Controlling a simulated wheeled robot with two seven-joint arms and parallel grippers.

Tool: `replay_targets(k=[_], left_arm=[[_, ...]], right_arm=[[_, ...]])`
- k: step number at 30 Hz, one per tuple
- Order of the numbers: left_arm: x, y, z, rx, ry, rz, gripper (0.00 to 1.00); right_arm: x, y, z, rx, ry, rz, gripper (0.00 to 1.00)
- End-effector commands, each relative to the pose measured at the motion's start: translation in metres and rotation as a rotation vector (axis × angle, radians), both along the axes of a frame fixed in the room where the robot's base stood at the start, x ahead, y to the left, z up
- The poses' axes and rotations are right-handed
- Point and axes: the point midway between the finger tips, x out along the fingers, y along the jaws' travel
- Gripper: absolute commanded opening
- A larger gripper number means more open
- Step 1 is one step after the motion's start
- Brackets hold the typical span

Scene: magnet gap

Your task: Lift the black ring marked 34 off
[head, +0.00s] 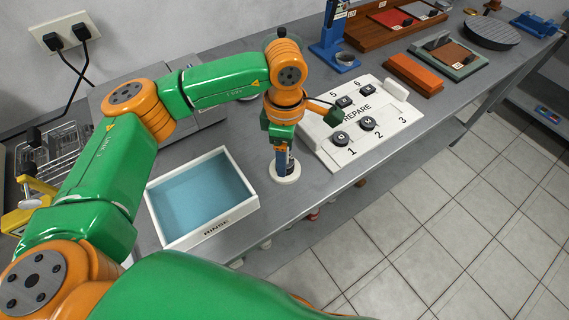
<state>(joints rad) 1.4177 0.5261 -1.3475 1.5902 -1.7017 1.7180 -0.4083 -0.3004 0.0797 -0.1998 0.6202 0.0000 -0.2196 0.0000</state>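Several small black ring-like pieces sit on a white board (385,136) lettered "PREPARE", including one by the 1 (340,138), one by the 2 (368,123), one by the 5 (344,102) and one by the 6 (367,89). Their markings are too small to read, so I cannot tell which is 34. My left gripper (282,150) points down left of the board, at a dark upright piece over a round white base (285,174). Its fingers are too small and covered to show whether they grip it. My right gripper is not in view.
A wire rack (55,150) is at the far left. A blue stand (333,45), wooden trays (375,35) and an orange block (413,74) lie beyond the board. The bench's front edge is close.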

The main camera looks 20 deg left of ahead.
Motion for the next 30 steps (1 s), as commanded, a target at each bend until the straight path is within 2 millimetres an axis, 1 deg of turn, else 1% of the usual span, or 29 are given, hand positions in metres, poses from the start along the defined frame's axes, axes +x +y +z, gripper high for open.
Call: replay_targets(k=[1,7,8,11,13,24,30], left_arm=[[0.0,0.0,0.0,0.0,0.0,0.0,0.59],[0.0,0.0,0.0,0.0,0.0,0.0,0.05],[0.0,0.0,0.0,0.0,0.0,0.0,0.03],[0.0,0.0,0.003,0.0,0.0,0.0,0.03],[0.0,0.0,0.009,-0.001,-0.001,0.0,0.03],[0.0,0.0,0.051,-0.001,-0.001,0.0,0.03],[0.0,0.0,0.051,0.0,0.0,0.0,0.03]], right_arm=[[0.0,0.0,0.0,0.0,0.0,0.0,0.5],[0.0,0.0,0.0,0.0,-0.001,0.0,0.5],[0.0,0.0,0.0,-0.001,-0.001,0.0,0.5],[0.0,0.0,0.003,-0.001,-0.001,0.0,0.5],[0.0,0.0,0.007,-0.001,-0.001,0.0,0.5],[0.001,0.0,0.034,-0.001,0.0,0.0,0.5],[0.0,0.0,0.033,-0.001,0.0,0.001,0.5]])
